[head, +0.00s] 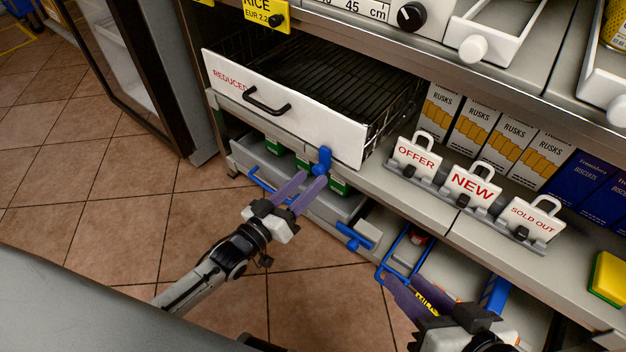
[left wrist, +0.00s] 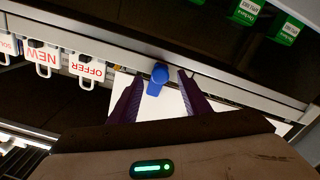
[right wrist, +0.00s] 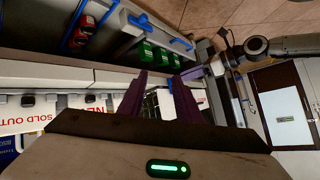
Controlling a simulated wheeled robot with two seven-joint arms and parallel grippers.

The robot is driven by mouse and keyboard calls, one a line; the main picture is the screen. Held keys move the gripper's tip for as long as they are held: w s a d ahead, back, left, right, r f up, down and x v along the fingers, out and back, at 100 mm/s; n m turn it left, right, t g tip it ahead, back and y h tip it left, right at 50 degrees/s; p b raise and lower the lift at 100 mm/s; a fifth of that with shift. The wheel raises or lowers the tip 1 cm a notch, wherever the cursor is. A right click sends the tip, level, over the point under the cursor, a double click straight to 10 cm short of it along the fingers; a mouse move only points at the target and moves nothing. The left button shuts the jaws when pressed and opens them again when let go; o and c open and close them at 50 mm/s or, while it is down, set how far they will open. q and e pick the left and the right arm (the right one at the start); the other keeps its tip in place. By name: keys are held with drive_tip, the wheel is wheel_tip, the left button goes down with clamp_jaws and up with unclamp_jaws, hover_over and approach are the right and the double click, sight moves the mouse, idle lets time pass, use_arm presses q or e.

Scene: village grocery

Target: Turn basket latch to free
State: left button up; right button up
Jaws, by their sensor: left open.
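The wire basket (head: 330,75) has a white front panel (head: 290,115) marked REDUCED with a black handle (head: 266,101). A blue latch (head: 323,158) sits at the panel's lower right edge, on the shelf rim. My left gripper (head: 314,178) is open just below and in front of the latch. In the left wrist view the latch (left wrist: 158,76) shows between the two purple fingers, with a gap on each side. My right gripper (head: 403,280) is open and empty, lower right, near a blue-handled drawer. It also shows in the right wrist view (right wrist: 164,82).
OFFER (head: 415,158), NEW (head: 470,190) and SOLD OUT (head: 535,217) signs stand on the shelf right of the basket. Rusks boxes (head: 472,130) stand behind them. Below are a grey drawer (head: 340,206) with green packs and another blue latch (head: 354,237). The tiled floor at left is clear.

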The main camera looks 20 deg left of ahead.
sight(321, 163)
use_arm(q)
drive_tip(key=shift+b+x, duration=0.3)
drive_tip(key=shift+x, duration=1.1)
use_arm(e)
drive_tip(key=shift+a+r+y, duration=0.25)
drive_tip(key=shift+r+y, duration=0.05)
drive_tip(key=shift+r, duration=0.1)
use_arm(q)
drive_tip(key=c, duration=1)
drive_tip(key=shift+c, duration=0.2)
